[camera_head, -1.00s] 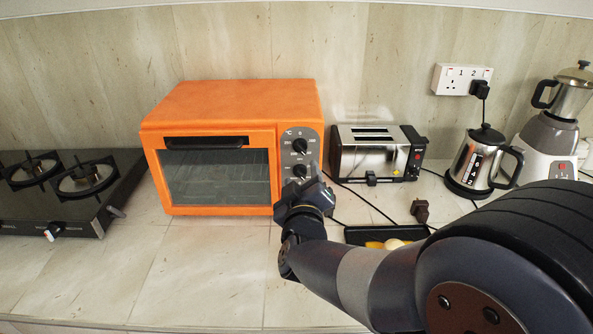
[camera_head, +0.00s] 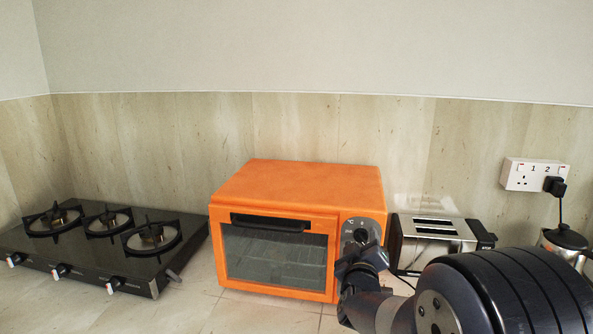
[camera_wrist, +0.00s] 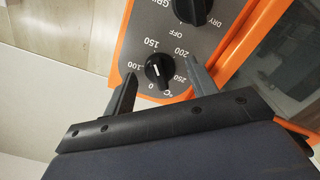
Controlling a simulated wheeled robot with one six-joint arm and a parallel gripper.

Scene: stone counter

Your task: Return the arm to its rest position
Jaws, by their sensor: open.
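My gripper (camera_wrist: 160,92) is open in the wrist view, its two fingers apart. Between and beyond the fingers is the black temperature knob (camera_wrist: 158,70) on the grey control panel of the orange oven. The jaws appear empty; I cannot tell whether a finger touches the knob. In the head view my gripper (camera_head: 362,258) is in front of the right side of the orange toaster oven (camera_head: 300,177), covering the lower part of its control panel. The upper knob (camera_head: 360,236) shows above it. The oven door is closed.
A black gas hob (camera_head: 100,262) lies to the left of the oven. A silver toaster (camera_head: 432,238) stands to its right, partly behind my arm. A kettle (camera_head: 566,240) and a wall socket (camera_head: 533,174) with a plug are at the far right. The counter (camera_head: 215,312) in front of the oven is clear.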

